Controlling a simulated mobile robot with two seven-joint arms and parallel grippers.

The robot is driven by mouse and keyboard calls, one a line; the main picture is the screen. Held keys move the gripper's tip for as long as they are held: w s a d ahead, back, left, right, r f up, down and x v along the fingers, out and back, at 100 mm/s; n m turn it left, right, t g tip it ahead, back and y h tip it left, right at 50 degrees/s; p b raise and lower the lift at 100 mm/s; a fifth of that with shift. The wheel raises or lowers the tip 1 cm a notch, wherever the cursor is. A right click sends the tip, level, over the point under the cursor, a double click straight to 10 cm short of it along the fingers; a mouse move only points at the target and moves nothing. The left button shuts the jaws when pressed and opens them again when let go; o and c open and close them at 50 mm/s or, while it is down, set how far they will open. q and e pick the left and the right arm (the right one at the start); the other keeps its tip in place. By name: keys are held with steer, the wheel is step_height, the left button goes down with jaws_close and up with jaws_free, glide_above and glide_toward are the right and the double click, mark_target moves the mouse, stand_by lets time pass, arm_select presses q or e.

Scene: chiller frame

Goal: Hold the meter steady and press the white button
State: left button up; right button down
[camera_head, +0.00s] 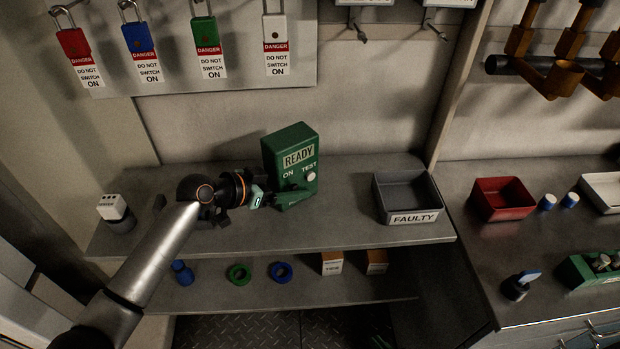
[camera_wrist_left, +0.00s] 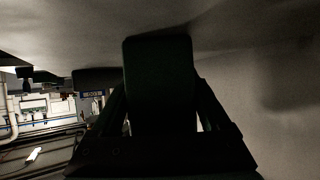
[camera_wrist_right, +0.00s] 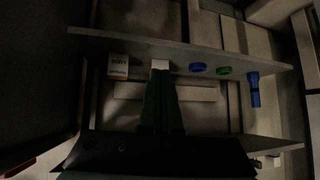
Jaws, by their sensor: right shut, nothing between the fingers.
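The green meter (camera_head: 290,151) stands upright on the upper shelf. My left gripper (camera_head: 284,199) reaches in from the left and is shut on the meter's lower part. In the left wrist view the meter (camera_wrist_left: 160,85) is a dark block between the fingers. My right gripper (camera_wrist_right: 162,90) shows only in the right wrist view, shut and empty, below the shelf level, apart from the meter.
A grey FAULTY bin (camera_head: 412,195) stands right of the meter, with free shelf between. The lower shelf holds a green ring (camera_head: 239,273), a blue ring (camera_head: 281,271) and small boxes (camera_head: 332,263). Padlocks hang above. A red bin (camera_head: 502,198) sits on the right counter.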

arm_select(q)
steer(key=c, duration=0.4)
arm_select(e)
steer(key=m+t+y, duration=0.5)
steer(key=m+y, duration=0.3)
steer(key=m, duration=2.6)
glide_toward(312, 177)
steer(key=shift+s+a+f, duration=0.15)
steer(key=shift+s+f, duration=0.1)
steer(key=shift+s, duration=0.25)
steer(key=shift+s+a+f, duration=0.1)
steer(key=shift+s+f, duration=0.1)
steer(key=shift+s, duration=0.25)
steer(key=shift+w+d+r+n+t, duration=0.15)
steer(key=shift+w+n, duration=0.1)
steer(key=shift+n, duration=0.25)
steer(key=shift+w+d+r+n+t, duration=0.15)
steer(key=shift+w+n, duration=0.1)
steer(key=shift+n, duration=0.25)
steer(key=shift+w+a+n, duration=0.1)
steer(key=shift+w+n, duration=0.3)
steer(key=shift+x, duration=3.2)
